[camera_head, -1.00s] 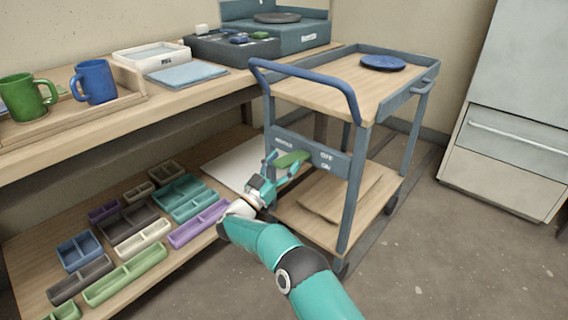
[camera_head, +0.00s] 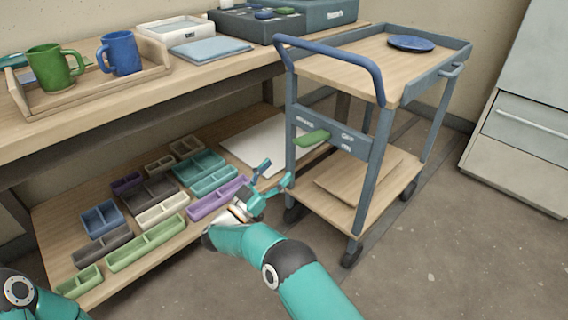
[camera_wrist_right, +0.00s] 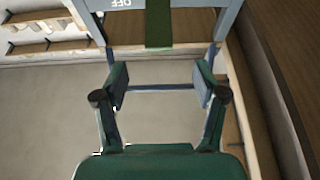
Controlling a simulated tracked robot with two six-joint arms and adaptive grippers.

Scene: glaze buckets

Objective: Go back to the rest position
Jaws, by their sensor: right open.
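My right gripper (camera_head: 274,178) is open and empty, in front of the left end of the blue-grey cart (camera_head: 375,150). It is apart from the green brake lever (camera_head: 312,138) on the cart's end panel, below and left of it in the head view. In the right wrist view the open fingers (camera_wrist_right: 160,88) have nothing between them, and the green lever (camera_wrist_right: 158,22) is beyond them. A part of my left arm shows at the lower left of the head view; its gripper is out of view.
A workbench (camera_head: 200,82) carries a wooden tray (camera_head: 95,92) with a green mug (camera_head: 52,66) and a blue mug (camera_head: 121,53). The lower shelf (camera_head: 60,225) holds several divided bins. A blue plate (camera_head: 411,43) lies on the cart. Floor (camera_head: 440,255) is clear at right.

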